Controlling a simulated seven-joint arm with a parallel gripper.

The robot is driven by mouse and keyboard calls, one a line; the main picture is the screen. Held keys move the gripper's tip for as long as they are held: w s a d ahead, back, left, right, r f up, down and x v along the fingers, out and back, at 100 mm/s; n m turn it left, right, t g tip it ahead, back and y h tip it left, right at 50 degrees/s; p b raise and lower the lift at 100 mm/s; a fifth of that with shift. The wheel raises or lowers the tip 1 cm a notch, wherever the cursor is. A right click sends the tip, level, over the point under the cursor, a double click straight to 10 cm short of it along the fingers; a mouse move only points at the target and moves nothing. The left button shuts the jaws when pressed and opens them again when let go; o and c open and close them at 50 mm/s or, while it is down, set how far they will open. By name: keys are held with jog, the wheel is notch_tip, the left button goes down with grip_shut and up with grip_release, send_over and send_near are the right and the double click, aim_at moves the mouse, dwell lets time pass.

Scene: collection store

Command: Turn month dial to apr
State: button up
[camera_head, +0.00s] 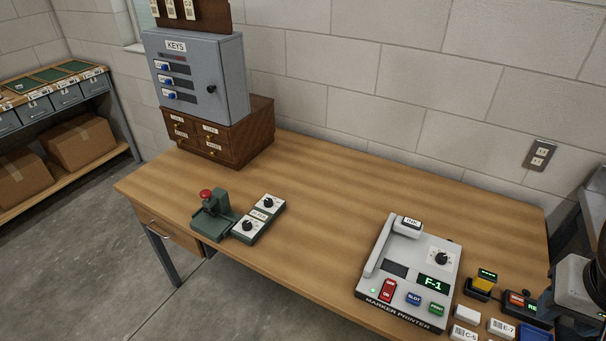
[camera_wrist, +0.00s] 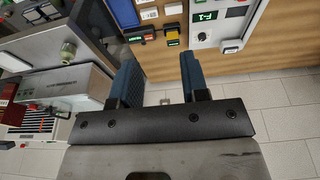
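A dark green date-stamp device (camera_head: 213,221) with a red knob stands on the left half of the table. Beside it, on a green base, are two white plates with black dials: a far dial (camera_head: 268,203) and a near dial (camera_head: 247,226). Their lettering is too small to read, so I cannot tell which is the month dial or where it points. My gripper (camera_wrist: 161,72) shows in the wrist view with its two blue fingers apart and nothing between them. It is far from the dials, near the table's right end. The dials are not in the wrist view.
A marker printer (camera_head: 410,270) with its own dial and an F-1 display stands right of the dials; bare wood lies between. Label blocks (camera_head: 467,314) and a yellow-and-black device (camera_head: 481,284) sit at the right. A grey key cabinet (camera_head: 200,75) on wooden drawers (camera_head: 222,133) stands behind.

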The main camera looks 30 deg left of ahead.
jog(key=shift+o, duration=1.3)
jog(key=w+a+r+n, duration=0.1)
jog(key=w+a+n, duration=0.1)
jog(key=w+a, duration=0.3)
jog(key=w, duration=0.3)
jog(key=shift+w+r+n, duration=0.15)
jog(key=shift+w+n, duration=0.05)
jog(key=shift+n, duration=0.1)
jog(key=w+a+f+n+g, duration=0.15)
jog(key=w+a+n, duration=0.25)
jog(key=w+a, duration=0.65)
jog(key=w+a+f+n, duration=0.3)
jog(key=w+a, duration=0.4)
jog(key=a, duration=0.6)
jog(key=n+g, duration=0.1)
jog(key=n, duration=0.7)
send_near(268, 200)
jog(key=shift+w+d+f, duration=0.15)
jog(key=shift+d+f, duration=0.2)
jog(key=shift+d, duration=0.15)
jog(key=shift+a+f, duration=0.4)
jog(key=shift+a, duration=0.05)
jog(key=shift+f, duration=3.9)
